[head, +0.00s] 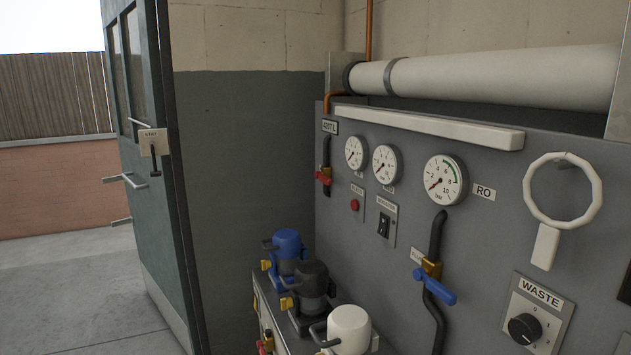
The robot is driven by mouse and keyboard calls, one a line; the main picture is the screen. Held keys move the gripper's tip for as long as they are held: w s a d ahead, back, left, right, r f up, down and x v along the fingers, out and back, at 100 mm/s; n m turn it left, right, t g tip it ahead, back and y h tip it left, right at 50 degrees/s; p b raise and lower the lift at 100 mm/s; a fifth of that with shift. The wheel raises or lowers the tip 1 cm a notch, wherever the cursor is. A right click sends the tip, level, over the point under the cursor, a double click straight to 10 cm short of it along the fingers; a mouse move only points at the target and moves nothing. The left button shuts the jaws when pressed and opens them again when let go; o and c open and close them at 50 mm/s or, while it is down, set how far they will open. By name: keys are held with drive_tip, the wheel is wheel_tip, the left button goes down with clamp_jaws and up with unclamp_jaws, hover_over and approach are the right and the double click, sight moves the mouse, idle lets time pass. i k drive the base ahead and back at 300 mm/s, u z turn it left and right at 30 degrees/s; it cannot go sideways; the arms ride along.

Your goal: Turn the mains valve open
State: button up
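Two lever valves show on the grey wall panel in the head view. One has a red handle (323,177) and sits on a short black pipe at the panel's left end, under a small label (330,127) too small to read surely. The other has a blue handle (437,287) on a brass body (431,267), on a black hose right of centre; its handle slants across the hose. A label (417,256) beside it is partly hidden. I read no "mains" label, so I cannot tell which is the mains valve. My gripper is not in view.
The panel (385,235) carries round gauges (445,180), switches, a WASTE dial (524,328) and a white ring (563,190). Below stand blue (287,243), black (312,278) and white (348,329) capped units. An open door (150,230) stands left, with paved ground (70,285) beyond.

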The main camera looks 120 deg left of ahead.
sight(326, 180)
drive_tip(key=u, duration=3.9)
drive_tip(key=k, duration=0.6)
drive_tip(key=u, duration=0.25)
drive_tip(key=i, duration=1.45)
drive_tip(key=u, duration=0.75)
drive_tip(key=i, duration=1.7)
drive_tip(key=u, duration=0.25)
